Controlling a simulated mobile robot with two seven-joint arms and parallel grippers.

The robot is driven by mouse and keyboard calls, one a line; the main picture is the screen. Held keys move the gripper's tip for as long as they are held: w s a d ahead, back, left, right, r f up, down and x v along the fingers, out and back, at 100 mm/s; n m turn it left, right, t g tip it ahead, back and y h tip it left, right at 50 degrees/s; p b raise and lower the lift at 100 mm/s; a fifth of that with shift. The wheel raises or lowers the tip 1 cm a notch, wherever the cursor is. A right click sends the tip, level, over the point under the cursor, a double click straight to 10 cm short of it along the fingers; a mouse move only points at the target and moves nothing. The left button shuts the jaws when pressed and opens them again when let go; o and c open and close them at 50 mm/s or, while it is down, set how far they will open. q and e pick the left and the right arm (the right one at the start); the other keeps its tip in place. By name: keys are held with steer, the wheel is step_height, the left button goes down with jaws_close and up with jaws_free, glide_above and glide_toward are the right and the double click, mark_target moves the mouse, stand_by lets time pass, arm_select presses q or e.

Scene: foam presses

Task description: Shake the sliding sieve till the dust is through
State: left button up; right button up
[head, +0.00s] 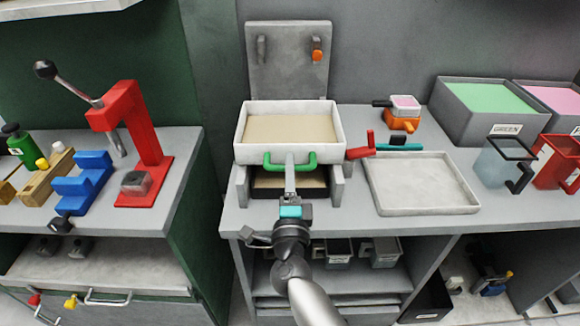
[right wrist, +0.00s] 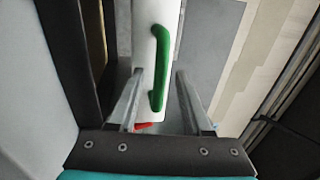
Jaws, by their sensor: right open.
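The sliding sieve (head: 240,145) is a white tray with a green handle (head: 270,166) on its front and a flat beige fill (head: 290,128). It sits over a grey stand (head: 337,190) with a dark opening below. My right gripper (head: 290,168) reaches up to the handle from the front. In the right wrist view my open right gripper (right wrist: 159,74) has one finger on each side of the green handle (right wrist: 160,50), with gaps visible. Whether dust lies under the sieve is hard to tell. My left gripper is out of view.
A grey upright plate (head: 288,75) with an orange knob stands behind the sieve. An empty pale tray (head: 425,207) lies to the right, near a red handle (head: 361,148). Green and pink bins stand at the back right. A red press (head: 140,135) stands on the left bench.

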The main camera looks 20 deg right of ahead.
steer(key=shift+w+d+r, duration=0.15)
steer(key=shift+w+d, duration=0.05)
steer(key=shift+w, duration=0.4)
steer(key=shift+c, duration=0.2)
jaws_close()
stand_by(0.9)
